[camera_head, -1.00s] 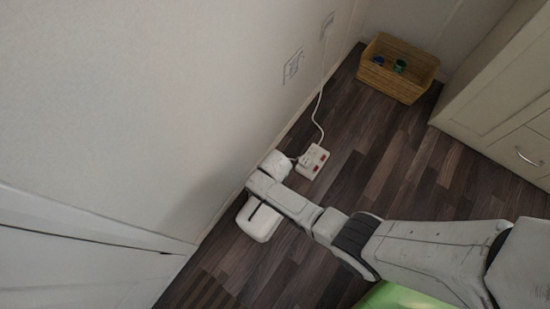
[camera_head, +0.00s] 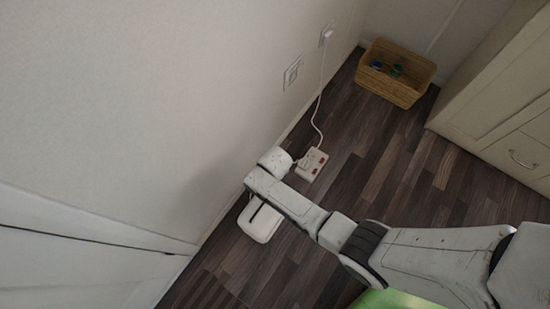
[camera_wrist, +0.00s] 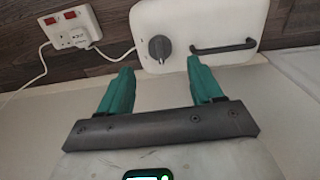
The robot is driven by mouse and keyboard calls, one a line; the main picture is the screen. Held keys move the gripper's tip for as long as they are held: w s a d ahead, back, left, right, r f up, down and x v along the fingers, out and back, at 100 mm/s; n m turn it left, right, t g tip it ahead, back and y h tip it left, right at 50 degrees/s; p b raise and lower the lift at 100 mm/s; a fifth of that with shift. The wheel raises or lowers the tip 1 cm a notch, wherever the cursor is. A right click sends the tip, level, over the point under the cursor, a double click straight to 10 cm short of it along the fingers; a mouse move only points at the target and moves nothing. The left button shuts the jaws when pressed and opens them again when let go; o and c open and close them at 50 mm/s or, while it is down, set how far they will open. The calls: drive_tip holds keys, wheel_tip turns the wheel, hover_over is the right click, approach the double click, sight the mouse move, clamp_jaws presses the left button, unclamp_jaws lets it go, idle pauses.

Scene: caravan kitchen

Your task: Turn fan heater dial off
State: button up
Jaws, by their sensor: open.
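The fan heater (camera_wrist: 226,18) is a white rounded box on the floor by the wall; it also shows in the head view (camera_head: 262,222), partly covered by my arm. Its dark round dial (camera_wrist: 160,48) is on the left of its top, with a dark handle (camera_wrist: 224,47) to the right. My gripper (camera_wrist: 160,75) has two green fingers, open and empty. In the wrist view the dial appears between and just beyond the fingertips, apart from them. The gripper fingers are hidden in the head view. I cannot read the dial's setting.
A white power strip (camera_head: 312,164) with a plug and cable lies beside the heater. A wall socket (camera_head: 326,36) feeds the cable. A wicker basket (camera_head: 392,88) stands in the far corner and cabinets (camera_head: 500,100) stand at right. The wall is close behind the heater.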

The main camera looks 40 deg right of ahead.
drive_tip(key=shift+r+p, duration=0.7)
drive_tip(key=shift+r, duration=1.55)
drive_tip(key=s+d+r+m+t, duration=0.15)
drive_tip(key=s+d+r, duration=0.25)
drive_tip(key=s+r, duration=0.6)
drive_tip(key=s+d+r+m+g, duration=0.1)
drive_tip(key=s+d+r+m, duration=0.25)
drive_tip(key=s+r, duration=0.6)
wheel_tip(320, 180, up, 19)
drive_tip(key=w+p, duration=0.2)
drive_tip(key=p, duration=1.4)
drive_tip(key=shift+w+d+n+p, duration=0.3)
drive_tip(key=shift+w+d+n, duration=0.05)
drive_tip(key=shift+w+n, duration=0.05)
drive_tip(key=shift+t, duration=0.25)
